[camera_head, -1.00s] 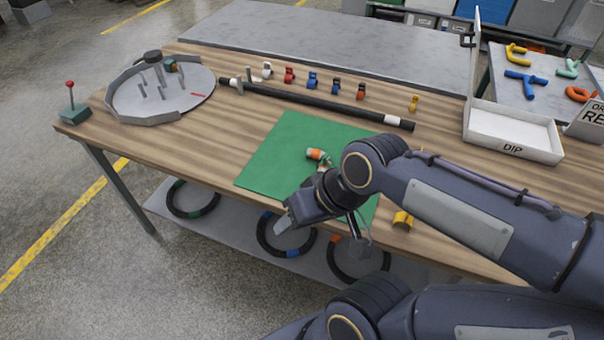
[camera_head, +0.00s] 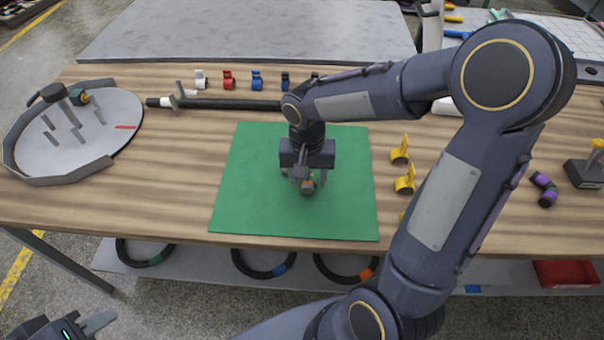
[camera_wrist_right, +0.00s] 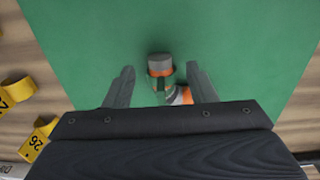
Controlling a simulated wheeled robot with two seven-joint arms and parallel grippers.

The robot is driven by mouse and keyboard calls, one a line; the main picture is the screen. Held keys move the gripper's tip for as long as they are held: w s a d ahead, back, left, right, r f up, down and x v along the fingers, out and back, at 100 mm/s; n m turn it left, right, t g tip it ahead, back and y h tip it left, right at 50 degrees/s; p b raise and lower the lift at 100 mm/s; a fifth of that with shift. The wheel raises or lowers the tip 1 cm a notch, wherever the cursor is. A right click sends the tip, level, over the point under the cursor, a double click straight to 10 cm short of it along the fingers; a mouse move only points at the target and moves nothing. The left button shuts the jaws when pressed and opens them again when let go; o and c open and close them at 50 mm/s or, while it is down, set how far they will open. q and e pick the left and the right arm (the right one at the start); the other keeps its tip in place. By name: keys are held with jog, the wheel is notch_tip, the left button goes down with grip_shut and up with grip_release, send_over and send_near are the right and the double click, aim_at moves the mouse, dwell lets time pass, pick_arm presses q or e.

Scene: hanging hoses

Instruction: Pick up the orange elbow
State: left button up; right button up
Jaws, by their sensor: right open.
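The orange elbow (camera_head: 308,187), with orange bands and grey and pale ends, lies on the green mat (camera_head: 250,190). Part of it is hidden behind my right gripper (camera_head: 304,180) in the head view. In the right wrist view the elbow (camera_wrist_right: 159,66) shows with its grey end up between the open fingers of my right gripper (camera_wrist_right: 160,88); its lower part is partly covered by the gripper body. The fingers stand on either side, apart from it. My left gripper (camera_head: 98,322) is at the bottom left, off the table; its jaw opening is unclear.
Yellow numbered clips (camera_head: 404,180) stand right of the mat. A black hose (camera_head: 225,104) and a row of coloured clips (camera_head: 228,80) lie behind it. A round grey fixture (camera_head: 75,130) is at the left. A purple-black piece (camera_head: 544,188) is at the right.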

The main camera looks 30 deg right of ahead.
aim_at(307, 186)
jog(key=shift+f, duration=1.6)
jog(key=shift+c, duration=0.3)
grip_shut()
jog(key=shift+r, duration=0.1)
